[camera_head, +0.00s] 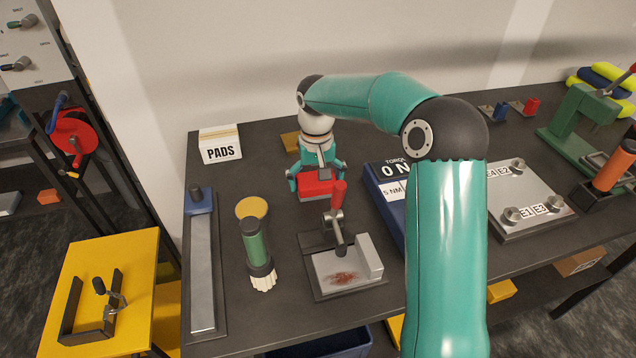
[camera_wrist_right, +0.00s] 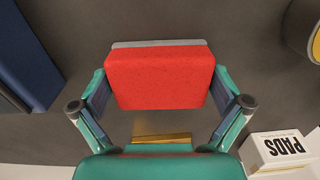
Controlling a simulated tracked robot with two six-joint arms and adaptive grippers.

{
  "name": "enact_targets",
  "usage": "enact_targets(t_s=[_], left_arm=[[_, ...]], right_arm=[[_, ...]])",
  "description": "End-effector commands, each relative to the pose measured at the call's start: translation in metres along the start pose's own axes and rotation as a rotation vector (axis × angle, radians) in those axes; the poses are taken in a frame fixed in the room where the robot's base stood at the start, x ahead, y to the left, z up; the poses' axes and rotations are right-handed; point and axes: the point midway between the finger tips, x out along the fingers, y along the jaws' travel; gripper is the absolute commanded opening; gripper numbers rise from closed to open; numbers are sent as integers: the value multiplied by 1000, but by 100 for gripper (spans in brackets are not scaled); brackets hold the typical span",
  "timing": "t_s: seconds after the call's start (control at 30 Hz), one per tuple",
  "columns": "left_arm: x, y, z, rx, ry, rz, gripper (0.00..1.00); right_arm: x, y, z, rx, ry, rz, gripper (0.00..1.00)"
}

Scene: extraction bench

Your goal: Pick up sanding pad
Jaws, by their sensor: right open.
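The sanding pad (camera_head: 320,190) is a red block with a thin grey layer along one side, lying on the dark bench. My right gripper (camera_head: 317,178) points down over it, its fingers open. In the right wrist view the pad (camera_wrist_right: 160,77) lies between the two fingers (camera_wrist_right: 160,92), one at its left and one at its right. The fingertips are close to the pad's ends; I cannot tell whether they touch it. My left gripper is not in view.
A white PADS box (camera_head: 220,147) stands to the left. A clamp fixture (camera_head: 345,268) with a red handle stands just in front of the pad. A blue torque unit (camera_head: 389,212) is close on the right. A green-handled brush (camera_head: 257,248) lies front left.

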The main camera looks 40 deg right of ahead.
Motion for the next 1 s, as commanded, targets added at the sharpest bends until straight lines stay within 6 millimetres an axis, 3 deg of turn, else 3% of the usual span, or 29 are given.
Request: enact_targets(t_s=[0.2, 0.43, 0.77, 1.0], left_arm=[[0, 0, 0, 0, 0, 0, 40], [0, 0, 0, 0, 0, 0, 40], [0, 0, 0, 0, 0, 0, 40], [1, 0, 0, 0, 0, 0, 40]], right_arm=[[2, 0, 0, 0, 0, 0, 100], [1, 0, 0, 0, 0, 0, 64], [-1, 0, 0, 0, 1, 0, 63], [-20, 0, -1, 1, 5, 0, 63]])
